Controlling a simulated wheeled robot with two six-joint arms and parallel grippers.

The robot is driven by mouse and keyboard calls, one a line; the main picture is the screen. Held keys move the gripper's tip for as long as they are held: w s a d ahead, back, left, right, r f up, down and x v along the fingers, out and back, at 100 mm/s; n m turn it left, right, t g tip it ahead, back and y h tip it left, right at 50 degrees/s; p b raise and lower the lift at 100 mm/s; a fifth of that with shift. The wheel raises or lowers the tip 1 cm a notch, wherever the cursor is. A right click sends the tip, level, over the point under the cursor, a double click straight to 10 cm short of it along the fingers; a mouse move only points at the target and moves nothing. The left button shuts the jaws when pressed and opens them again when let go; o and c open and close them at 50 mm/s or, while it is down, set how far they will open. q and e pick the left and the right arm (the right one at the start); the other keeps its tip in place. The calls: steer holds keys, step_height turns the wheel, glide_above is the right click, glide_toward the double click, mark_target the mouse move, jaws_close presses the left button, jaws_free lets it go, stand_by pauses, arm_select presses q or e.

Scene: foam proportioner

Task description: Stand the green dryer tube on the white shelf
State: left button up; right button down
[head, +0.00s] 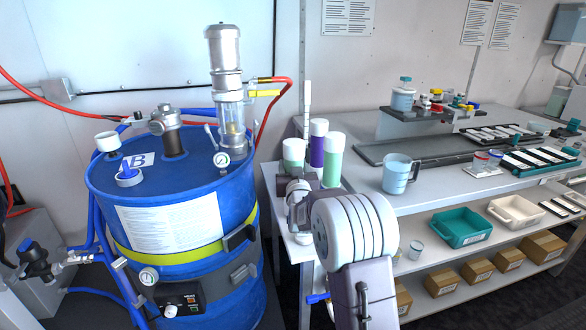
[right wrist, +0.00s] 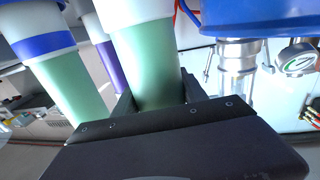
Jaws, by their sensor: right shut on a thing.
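My right gripper (head: 297,190) is shut on a pale green tube with a white end (head: 293,152). In the right wrist view the held green tube (right wrist: 150,65) rises from between the fingers (right wrist: 158,90). Whether its base touches the white shelf (head: 270,178) is hidden by my gripper. A purple tube with a white cap (head: 317,150) stands just behind it. A second green tube with a white cap (head: 333,165) is to the right; the right wrist view shows it with a blue band (right wrist: 75,90). My left gripper is not in view.
A blue drum (head: 170,205) with a pump and gauges stands close to the left of the tubes. A thin white rod (head: 307,100) rises behind them. A blue measuring jug (head: 398,175) stands on the bench (head: 440,195) to the right.

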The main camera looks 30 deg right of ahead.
steer(key=shift+f, duration=0.15)
steer(key=c, duration=0.6)
jaws_free()
steer(key=shift+s+a+r, duration=0.1)
steer(key=shift+s+r, duration=0.05)
steer(key=shift+r, duration=0.1)
steer(key=v, duration=1.1)
steer(key=shift+s+a+f, duration=0.1)
steer(key=shift+s+a, duration=0.05)
steer(key=shift+s, duration=0.2)
